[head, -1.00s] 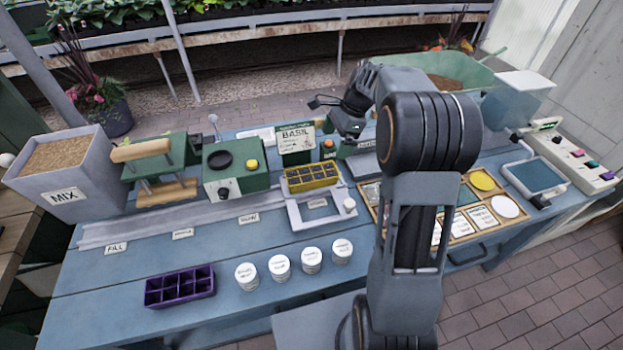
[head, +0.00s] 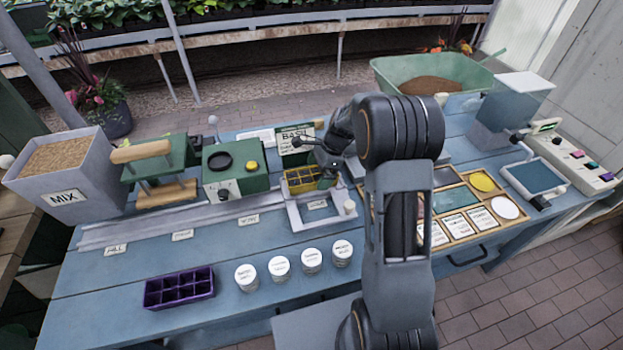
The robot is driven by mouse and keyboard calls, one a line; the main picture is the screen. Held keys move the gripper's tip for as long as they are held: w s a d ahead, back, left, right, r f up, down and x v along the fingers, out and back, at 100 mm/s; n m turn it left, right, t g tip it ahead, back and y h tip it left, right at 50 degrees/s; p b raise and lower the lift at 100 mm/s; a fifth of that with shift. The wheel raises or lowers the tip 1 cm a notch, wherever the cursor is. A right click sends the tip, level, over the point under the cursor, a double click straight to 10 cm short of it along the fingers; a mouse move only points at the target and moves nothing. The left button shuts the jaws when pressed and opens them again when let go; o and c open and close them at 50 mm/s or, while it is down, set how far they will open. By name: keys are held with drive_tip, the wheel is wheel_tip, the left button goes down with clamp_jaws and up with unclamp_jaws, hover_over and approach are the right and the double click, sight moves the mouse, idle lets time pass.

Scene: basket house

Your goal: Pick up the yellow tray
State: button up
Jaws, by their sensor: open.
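The yellow tray (head: 299,187) is a small seedling tray with dark cells. My gripper (head: 329,176) is at the tray's right end, reaching down from above and behind. It is open. The fingers are small and dark here, so I cannot tell whether they straddle the tray's wall or touch it.
Several white labelled jars (head: 311,261) and a purple tray (head: 180,290) stand along the front. A green machine (head: 230,178) is to the left. A wooden card tray (head: 470,232) lies to the right.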

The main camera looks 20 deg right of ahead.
drive_tip(key=shift+a+f, duration=0.25)
drive_tip(key=shift+f, duration=0.4)
drive_tip(key=c, duration=1.1)
drive_tip(key=shift+r, duration=0.1)
drive_tip(key=shift+c, duration=0.2)
